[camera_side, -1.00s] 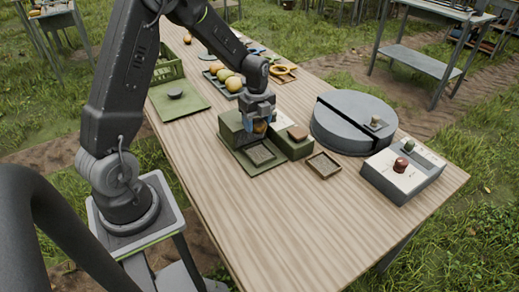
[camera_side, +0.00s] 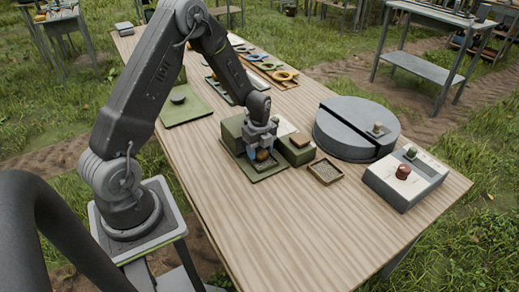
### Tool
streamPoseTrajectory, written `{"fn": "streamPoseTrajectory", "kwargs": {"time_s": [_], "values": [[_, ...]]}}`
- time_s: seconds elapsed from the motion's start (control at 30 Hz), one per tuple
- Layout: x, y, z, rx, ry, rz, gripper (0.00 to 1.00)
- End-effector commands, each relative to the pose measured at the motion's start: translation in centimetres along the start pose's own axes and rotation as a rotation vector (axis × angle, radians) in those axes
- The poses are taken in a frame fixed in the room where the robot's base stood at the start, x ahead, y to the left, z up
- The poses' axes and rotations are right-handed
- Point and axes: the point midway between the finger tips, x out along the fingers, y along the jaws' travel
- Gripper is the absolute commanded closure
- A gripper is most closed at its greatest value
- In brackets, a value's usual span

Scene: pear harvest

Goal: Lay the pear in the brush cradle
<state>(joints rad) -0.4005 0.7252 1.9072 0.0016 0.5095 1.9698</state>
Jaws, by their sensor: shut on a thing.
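The pear shows only partly between the fingers. It is low over the green brush cradle (camera_side: 266,174), a flat plate with a dark brush patch and a taller green block at its back left. The fingers and pear cover most of the brush patch. I cannot tell whether the pear touches the brush.
A green block (camera_side: 297,152) stands right of the cradle, with a small shallow tray (camera_side: 325,171) beside it. A grey round drum (camera_side: 355,126) and a control box (camera_side: 405,182) with a red knob stand further right. The near tabletop (camera_side: 270,225) is clear.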

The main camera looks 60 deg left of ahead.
Motion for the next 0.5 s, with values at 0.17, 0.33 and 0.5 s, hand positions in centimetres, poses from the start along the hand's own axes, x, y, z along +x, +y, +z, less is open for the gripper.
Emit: {"fn": "streamPoseTrajectory", "kwargs": {"time_s": [0.17,0.33,0.5], "values": [[0.12,-0.01,0.00,0.000,0.000,0.000,0.33],[0.11,-0.01,0.00,0.000,0.000,0.000,0.20],[0.09,0.00,0.00,0.000,0.000,0.000,0.20]]}}
